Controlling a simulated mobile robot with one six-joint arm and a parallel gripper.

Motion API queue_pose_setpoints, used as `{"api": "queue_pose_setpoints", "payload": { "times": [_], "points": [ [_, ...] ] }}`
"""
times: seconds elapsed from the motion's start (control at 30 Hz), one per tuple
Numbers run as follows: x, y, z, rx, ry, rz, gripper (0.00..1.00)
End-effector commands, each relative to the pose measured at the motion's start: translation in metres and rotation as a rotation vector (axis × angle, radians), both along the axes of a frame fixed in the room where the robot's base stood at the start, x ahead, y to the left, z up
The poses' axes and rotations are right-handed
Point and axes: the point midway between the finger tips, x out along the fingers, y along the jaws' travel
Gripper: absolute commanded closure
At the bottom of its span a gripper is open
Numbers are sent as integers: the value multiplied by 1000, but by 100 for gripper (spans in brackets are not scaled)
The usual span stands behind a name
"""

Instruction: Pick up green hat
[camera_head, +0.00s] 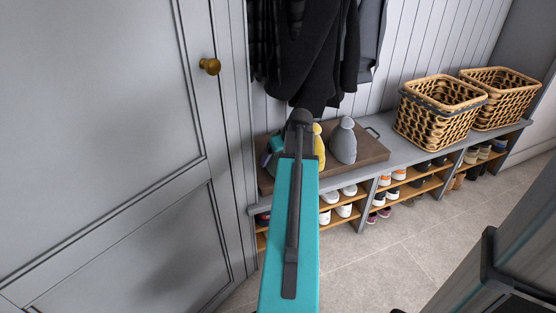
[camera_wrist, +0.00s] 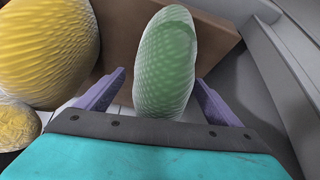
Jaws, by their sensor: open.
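The green hat (camera_wrist: 165,65) is a ribbed, rounded knit shape in the middle of the wrist view. It stands between the two purple fingers of my open gripper (camera_wrist: 160,78), with a visible gap to the left finger; on the right the gap is small and contact is unclear. The hat's lower end is hidden behind my gripper body. In the head view my arm hides the green hat, and my gripper (camera_head: 272,151) shows only partly at the left end of the brown tray (camera_head: 373,151).
A yellow hat (camera_wrist: 45,45) with a pompom is close left of my gripper; it also shows in the head view (camera_head: 318,147). A grey hat (camera_head: 343,143) stands on the tray. Dark coats (camera_head: 315,60) hang above. Two wicker baskets stand right on the bench (camera_head: 410,155). A grey door (camera_head: 110,130) is left.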

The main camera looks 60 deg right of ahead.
Motion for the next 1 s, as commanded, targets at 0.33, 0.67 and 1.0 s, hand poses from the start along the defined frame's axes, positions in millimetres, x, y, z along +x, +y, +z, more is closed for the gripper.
{"api": "queue_pose_setpoints", "payload": {
  "times": [0.33, 0.67, 1.0],
  "points": [
    [0, 0, 0, 0, 0, 1, 13],
    [0, 1, 1, 0, 0, 1, 55],
    [1, 1, 3, -1, 0, 2, 58]
  ]
}}
